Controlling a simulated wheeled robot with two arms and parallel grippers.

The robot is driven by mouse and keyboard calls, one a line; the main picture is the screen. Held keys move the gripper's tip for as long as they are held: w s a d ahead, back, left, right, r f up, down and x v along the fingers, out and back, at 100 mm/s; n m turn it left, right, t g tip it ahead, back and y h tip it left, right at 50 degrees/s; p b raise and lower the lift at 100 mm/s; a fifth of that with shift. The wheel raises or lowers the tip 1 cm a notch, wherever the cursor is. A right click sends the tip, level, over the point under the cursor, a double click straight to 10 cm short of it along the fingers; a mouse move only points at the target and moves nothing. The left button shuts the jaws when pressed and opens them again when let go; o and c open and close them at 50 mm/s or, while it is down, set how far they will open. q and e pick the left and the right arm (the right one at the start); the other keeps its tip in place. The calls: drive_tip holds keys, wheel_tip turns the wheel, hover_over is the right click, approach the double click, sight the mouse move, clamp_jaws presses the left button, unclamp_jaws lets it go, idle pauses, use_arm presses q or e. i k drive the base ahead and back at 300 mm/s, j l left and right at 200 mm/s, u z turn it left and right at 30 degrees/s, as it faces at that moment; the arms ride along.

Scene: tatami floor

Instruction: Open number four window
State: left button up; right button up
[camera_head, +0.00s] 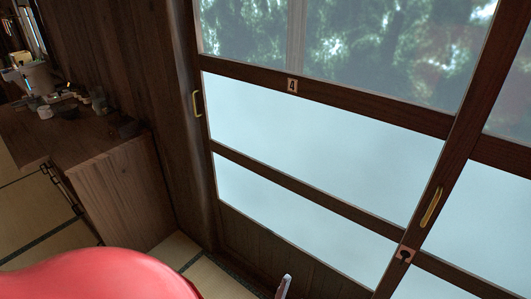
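The number four window (320,165) is a dark wood-framed panel filling the middle and right of the view. A small tag (292,85) with a 4 is on its upper crossbar. It has clear glass above and frosted panes below, and looks shut against the left post. A brass handle (197,104) is at its left edge. Another brass handle (431,207) is on the slanted stile at right, above a dark lock fitting (404,255). A thin pale tip (284,287) at the bottom edge may be my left gripper; its opening is hidden. My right gripper is out of view.
A wooden cabinet (115,190) stands at left, with a pot (38,77) and several small items on top. Tatami floor (215,278) shows between cabinet and window. A smooth red shape at bottom left, likely part of me, hides some floor. A neighbouring panel (490,215) continues at right.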

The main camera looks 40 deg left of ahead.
sight(319, 181)
drive_tip(key=u, duration=1)
drive_tip(key=i+j, duration=0.2)
drive_tip(key=j, duration=0.2)
drive_tip(key=i+j, duration=0.2)
drive_tip(key=j, duration=0.2)
drive_tip(key=i+j+u, duration=0.1)
drive_tip(key=j, duration=0.35)
drive_tip(key=i+j, duration=0.5)
drive_tip(key=j, duration=0.25)
